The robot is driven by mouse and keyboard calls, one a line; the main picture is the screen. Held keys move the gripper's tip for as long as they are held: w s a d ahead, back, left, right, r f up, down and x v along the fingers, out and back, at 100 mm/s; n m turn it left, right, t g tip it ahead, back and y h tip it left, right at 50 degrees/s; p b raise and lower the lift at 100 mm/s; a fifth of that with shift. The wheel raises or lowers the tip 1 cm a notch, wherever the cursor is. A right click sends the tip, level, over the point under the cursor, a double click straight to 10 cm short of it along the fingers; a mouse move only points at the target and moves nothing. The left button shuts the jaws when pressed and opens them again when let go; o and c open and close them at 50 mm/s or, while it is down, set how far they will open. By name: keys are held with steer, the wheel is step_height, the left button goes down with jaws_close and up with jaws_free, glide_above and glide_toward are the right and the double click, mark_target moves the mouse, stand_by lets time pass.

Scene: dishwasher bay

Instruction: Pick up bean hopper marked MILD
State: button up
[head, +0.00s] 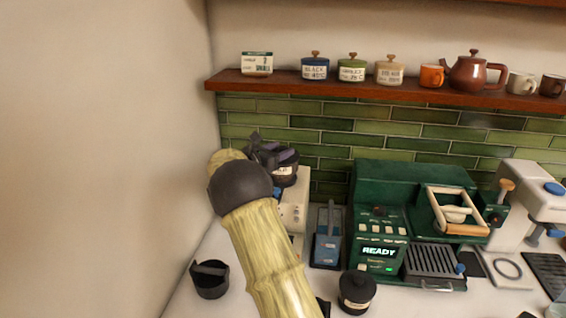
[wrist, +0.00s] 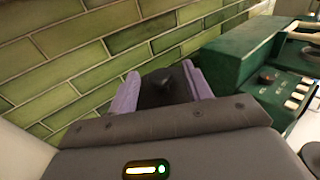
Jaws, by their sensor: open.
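A dark bean hopper (head: 286,174) with a pale label sits on top of a cream grinder at the left of the counter. The label is too small and too covered to read, so I cannot confirm MILD. My gripper (head: 274,156) is at the hopper's top, partly hiding it. In the wrist view my gripper (wrist: 161,72) is open, with its purple fingers apart on either side of the dark hopper top (wrist: 163,90), which has a small knob. I cannot tell whether the fingers touch it. The hopper's lower part is hidden in the wrist view.
The cream grinder (head: 294,212) stands near the left wall. A black lidded jar (head: 357,292) and a dark handled container (head: 210,280) stand in front. The green machine (head: 378,222) is to the right. A wooden shelf (head: 400,92) runs above.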

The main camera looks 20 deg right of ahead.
steer(key=shift+x, duration=0.9)
steer(key=shift+a, duration=0.1)
jaws_close()
steer(key=shift+r, duration=0.1)
stand_by(0.8)
